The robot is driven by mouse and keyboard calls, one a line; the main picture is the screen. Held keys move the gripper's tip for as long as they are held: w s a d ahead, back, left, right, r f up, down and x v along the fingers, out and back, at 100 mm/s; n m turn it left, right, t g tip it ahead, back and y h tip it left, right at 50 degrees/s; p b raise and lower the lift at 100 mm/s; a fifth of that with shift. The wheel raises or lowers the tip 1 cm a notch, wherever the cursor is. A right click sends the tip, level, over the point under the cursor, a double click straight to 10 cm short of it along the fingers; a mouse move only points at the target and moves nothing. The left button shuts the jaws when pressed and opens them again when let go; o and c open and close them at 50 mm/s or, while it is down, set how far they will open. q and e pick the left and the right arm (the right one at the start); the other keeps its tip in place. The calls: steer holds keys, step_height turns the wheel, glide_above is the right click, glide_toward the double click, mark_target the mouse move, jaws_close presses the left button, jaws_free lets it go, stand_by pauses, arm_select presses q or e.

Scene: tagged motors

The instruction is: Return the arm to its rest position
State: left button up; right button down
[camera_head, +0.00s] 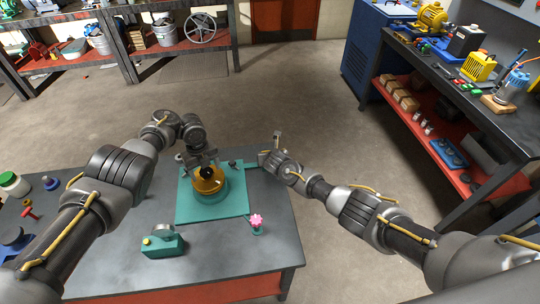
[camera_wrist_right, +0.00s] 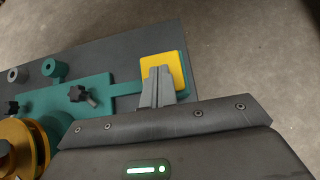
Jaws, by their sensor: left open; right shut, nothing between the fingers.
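My left arm comes in from the left, and its gripper (camera_head: 202,164) is open over the gold round part (camera_head: 209,184) with a dark centre. That part sits on a teal ring on the teal fixture plate (camera_head: 214,211). Whether the fingers touch it is hidden. My right arm reaches in from the right, with its gripper (camera_head: 266,157) at the plate's far right corner. In the right wrist view the right fingers (camera_wrist_right: 160,72) are shut and empty, in front of or over a yellow square pad (camera_wrist_right: 177,66) on a teal arm. Contact with the pad cannot be told.
The dark workbench (camera_head: 100,270) also holds a teal block with a dial (camera_head: 163,243), a pink flower-shaped knob (camera_head: 257,221) and a white jar (camera_head: 14,184). A loaded shelf bench (camera_head: 462,100) stands at right, more shelves at the back left. Open floor (camera_head: 330,110) lies between.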

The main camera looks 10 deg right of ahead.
arm_select(q)
steer(key=shift+r, duration=0.1)
arm_select(e)
steer(key=shift+f, duration=0.1)
stand_by(0.4)
arm_select(q)
steer(key=c, duration=1)
steer(key=shift+n, duration=0.6)
steer(key=shift+c, duration=0.2)
steer(key=o, duration=0.4)
steer(key=shift+n, duration=0.4)
steer(key=o, duration=0.6)
steer(key=shift+o, duration=0.2)
steer(key=shift+w, duration=0.1)
arm_select(e)
steer(key=shift+r, duration=4.05)
